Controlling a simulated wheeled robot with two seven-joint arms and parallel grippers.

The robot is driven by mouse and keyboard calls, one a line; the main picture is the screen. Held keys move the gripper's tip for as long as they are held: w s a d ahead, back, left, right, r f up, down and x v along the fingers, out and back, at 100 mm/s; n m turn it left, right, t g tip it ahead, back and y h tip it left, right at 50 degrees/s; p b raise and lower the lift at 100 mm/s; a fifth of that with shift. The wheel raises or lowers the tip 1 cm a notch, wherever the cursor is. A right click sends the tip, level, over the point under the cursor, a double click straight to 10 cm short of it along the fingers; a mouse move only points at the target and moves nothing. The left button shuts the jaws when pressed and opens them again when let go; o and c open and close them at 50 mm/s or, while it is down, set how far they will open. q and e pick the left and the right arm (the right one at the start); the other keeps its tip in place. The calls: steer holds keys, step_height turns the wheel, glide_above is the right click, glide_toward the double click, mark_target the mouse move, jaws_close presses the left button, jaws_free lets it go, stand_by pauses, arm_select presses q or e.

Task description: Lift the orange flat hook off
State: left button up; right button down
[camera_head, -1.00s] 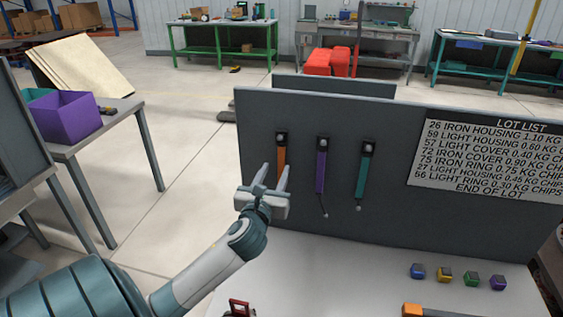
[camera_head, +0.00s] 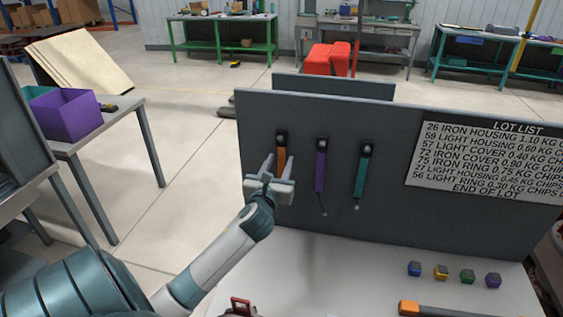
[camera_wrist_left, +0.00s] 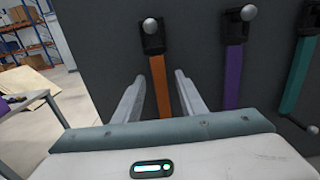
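The orange flat hook (camera_head: 281,155) hangs from a dark peg on the grey upright panel (camera_head: 400,220), leftmost of three hanging hooks. In the left wrist view the orange hook (camera_wrist_left: 160,88) hangs straight down from its peg with a round pale knob. My left gripper (camera_head: 279,162) is open, in front of the lower part of the orange hook. In the left wrist view its two fingers (camera_wrist_left: 158,88) stand on either side of the orange strip. I cannot tell whether they touch it. The hook's lower end is hidden by the gripper. My right gripper is not in view.
A purple hook (camera_head: 320,172) and a teal hook (camera_head: 360,174) hang to the right. A lot list sign (camera_head: 485,155) is on the panel. Several small coloured blocks (camera_head: 441,272) and an orange-ended bar (camera_head: 410,307) lie on the white table (camera_head: 330,275).

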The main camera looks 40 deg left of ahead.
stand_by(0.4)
arm_select(q)
jaws_close()
steer(key=shift+r, duration=0.1)
steer(key=shift+r+b, duration=0.4)
steer(key=shift+r, duration=0.25)
steer(key=v, duration=1.8)
